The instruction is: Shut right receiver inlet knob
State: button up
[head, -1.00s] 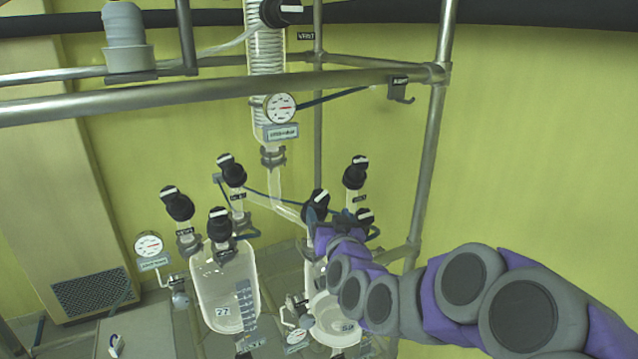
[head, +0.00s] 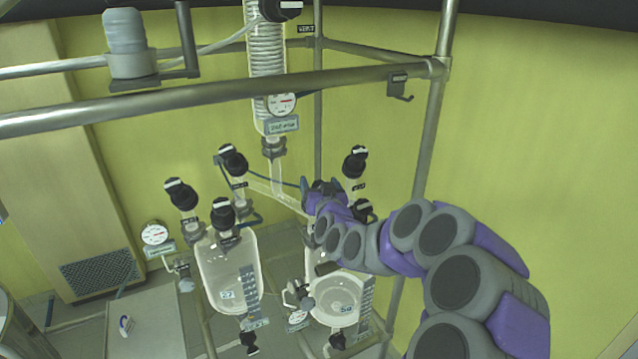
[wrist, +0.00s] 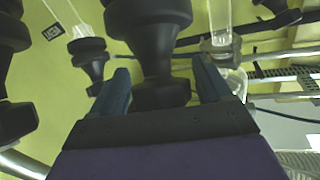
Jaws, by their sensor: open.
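The right receiver (head: 338,300) is a clear glass vessel at the lower middle of the head view. Above it, one black knob with a white bar (head: 355,160) stands upright, and another black knob (head: 362,209) shows partly behind my arm. My gripper (head: 321,187) is at the left of this knob group and hides a further knob in the head view. In the wrist view, my gripper's blue fingers (wrist: 162,80) are open on either side of a black valve knob (wrist: 150,35). Whether they touch it I cannot tell. No label is readable on it.
The left receiver (head: 228,275) has several black knobs above it, and a gauge (head: 155,234) stands at its left. A metal rail (head: 200,97) crosses above. An upright post (head: 432,150) stands right of the knobs. Other black knobs (wrist: 88,55) are close by in the wrist view.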

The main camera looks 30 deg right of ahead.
jog(key=shift+w, duration=0.2)
jog(key=shift+c, duration=0.3)
jog(key=c, duration=0.9)
jog(key=shift+r+p, duration=0.15)
jog(key=shift+p, duration=0.15)
